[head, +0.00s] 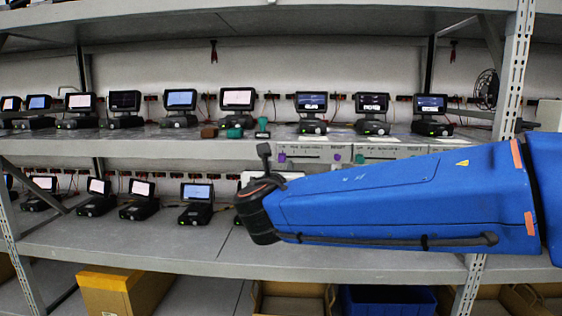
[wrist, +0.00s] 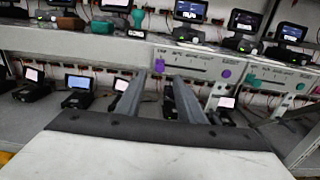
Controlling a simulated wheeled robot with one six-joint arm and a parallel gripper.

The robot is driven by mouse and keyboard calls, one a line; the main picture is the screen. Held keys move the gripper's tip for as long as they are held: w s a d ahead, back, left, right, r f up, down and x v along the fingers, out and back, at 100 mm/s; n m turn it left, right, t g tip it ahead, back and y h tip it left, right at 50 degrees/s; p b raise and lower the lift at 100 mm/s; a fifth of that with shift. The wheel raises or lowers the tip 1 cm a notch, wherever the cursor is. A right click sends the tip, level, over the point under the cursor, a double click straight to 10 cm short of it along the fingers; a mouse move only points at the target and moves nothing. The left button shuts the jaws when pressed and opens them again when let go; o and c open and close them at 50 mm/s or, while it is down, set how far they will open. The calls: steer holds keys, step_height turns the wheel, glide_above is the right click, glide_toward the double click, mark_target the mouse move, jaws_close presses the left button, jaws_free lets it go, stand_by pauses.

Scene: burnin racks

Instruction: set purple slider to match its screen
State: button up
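The purple slider (head: 282,157) is a small knob at the left end of the slot on a pale panel (head: 310,153) on the upper shelf's front edge. It also shows in the wrist view (wrist: 159,66), with a round purple button (wrist: 225,73) at the panel's right. A device with a lit blue screen (head: 312,101) stands above the panel; its text is too small to read. My gripper (wrist: 160,78) is open and empty. Its two fingers point at the panel's left part, with the purple knob seen between their tips. In the head view my gripper (head: 265,155) is partly hidden by my arm.
A second panel to the right has a green slider (head: 360,158). Several screen devices line both shelves. Green and brown items (head: 234,127) sit on the upper shelf left of the panel. A metal rack post (head: 510,75) stands at the right. Boxes lie below.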

mark_target(282, 159)
steer(key=w, duration=0.7)
steer(key=shift+w+d, duration=0.1)
steer(key=shift+w, duration=0.3)
steer(key=shift+c, duration=0.6)
jaws_close()
steer(key=shift+d, duration=0.1)
